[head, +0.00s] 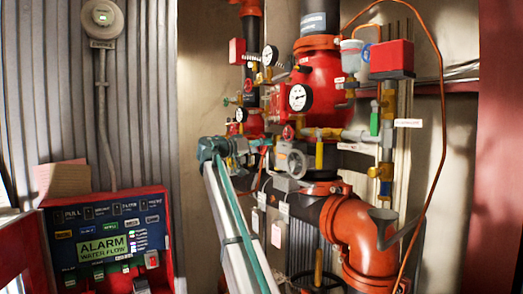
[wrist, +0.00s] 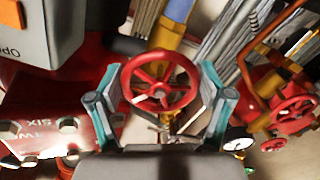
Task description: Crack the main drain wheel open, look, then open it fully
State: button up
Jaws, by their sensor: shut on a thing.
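A red spoked handwheel (wrist: 160,90) sits in the middle of the wrist view, on a brass-coloured stem. My gripper (wrist: 161,80) has its two teal fingers on either side of this wheel, shut on its rim. In the head view my gripper (head: 250,148) reaches in from the left at the lower valves of the riser, and its fingertips are too small to make out there. I cannot read from the frames how far the wheel is turned. A tag naming the wheel is not legible.
The red riser (head: 322,90) carries a pressure gauge (head: 300,97). A grey round fitting (head: 293,161) and an orange elbow pipe (head: 362,235) are close by. An alarm panel (head: 103,245) reading "ALARM WATER FLOW" stands at left. More red wheels (wrist: 294,108) show at right in the wrist view.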

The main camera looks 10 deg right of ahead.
jog(key=shift+n, duration=0.4)
jog(key=o, duration=1.1)
jog(key=shift+a, duration=0.1)
jog(key=v, duration=1.2)
